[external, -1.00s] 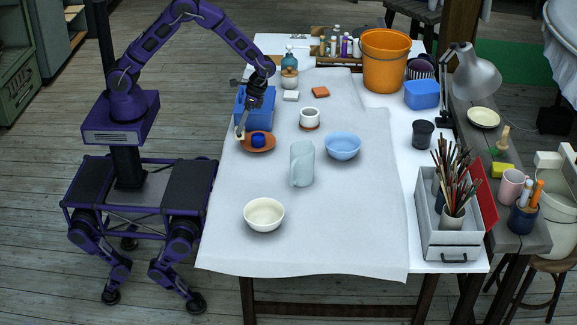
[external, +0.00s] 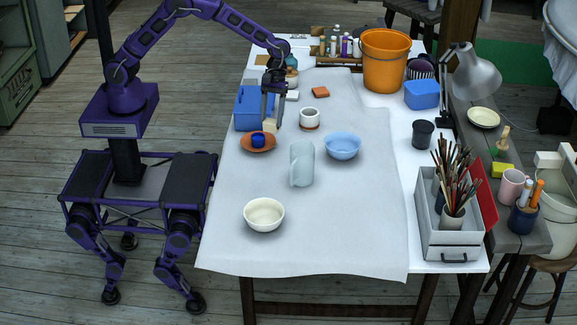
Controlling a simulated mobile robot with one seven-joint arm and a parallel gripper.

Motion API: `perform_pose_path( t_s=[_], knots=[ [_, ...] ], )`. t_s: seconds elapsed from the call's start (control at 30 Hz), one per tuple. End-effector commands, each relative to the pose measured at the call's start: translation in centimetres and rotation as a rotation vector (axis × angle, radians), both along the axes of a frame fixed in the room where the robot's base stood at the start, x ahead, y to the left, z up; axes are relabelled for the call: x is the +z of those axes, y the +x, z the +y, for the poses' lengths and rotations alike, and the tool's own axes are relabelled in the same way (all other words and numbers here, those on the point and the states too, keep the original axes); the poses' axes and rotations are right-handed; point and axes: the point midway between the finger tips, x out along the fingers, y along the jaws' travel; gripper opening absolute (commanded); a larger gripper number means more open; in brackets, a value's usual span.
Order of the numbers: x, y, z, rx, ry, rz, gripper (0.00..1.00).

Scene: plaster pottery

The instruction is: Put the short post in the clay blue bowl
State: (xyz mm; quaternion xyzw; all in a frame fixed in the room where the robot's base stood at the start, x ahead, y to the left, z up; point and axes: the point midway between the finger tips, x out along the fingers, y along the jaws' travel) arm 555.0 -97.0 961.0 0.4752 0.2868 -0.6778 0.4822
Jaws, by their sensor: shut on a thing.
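The short post (external: 270,127) is a small beige block. My gripper (external: 271,120) is shut on it and points down. It holds the post just right of the blue box and beyond the terracotta saucer; whether the post is clear of the cloth is hard to tell. The light blue bowl (external: 343,147) stands to the right of my gripper on the white cloth. The inside of the bowl looks empty.
A small white pot (external: 309,118) is near the gripper. A terracotta saucer (external: 245,144) holds a dark blue piece. A blue box (external: 250,108) stands left. A cream bowl (external: 264,215) is nearer the front.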

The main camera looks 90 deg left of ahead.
Motion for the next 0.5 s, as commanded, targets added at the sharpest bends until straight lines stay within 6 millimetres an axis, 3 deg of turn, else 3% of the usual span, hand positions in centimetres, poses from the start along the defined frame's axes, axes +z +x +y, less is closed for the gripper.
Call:
perform_pose_path(
  t_s=[0.1, 0.3, 0.4, 0.5],
  knots=[
    [2.0, 1.4, -2.0, 0.154, 0.006, 0.023, 0.00],
    [3.8, 2.7, -3.8, 0.329, 0.011, 0.056, 0.00],
    [3.9, 3.0, -4.2, 0.366, 0.010, 0.065, 0.00],
    [2.8, 3.0, -4.3, 0.382, 0.012, 0.070, 0.00]
  ],
)
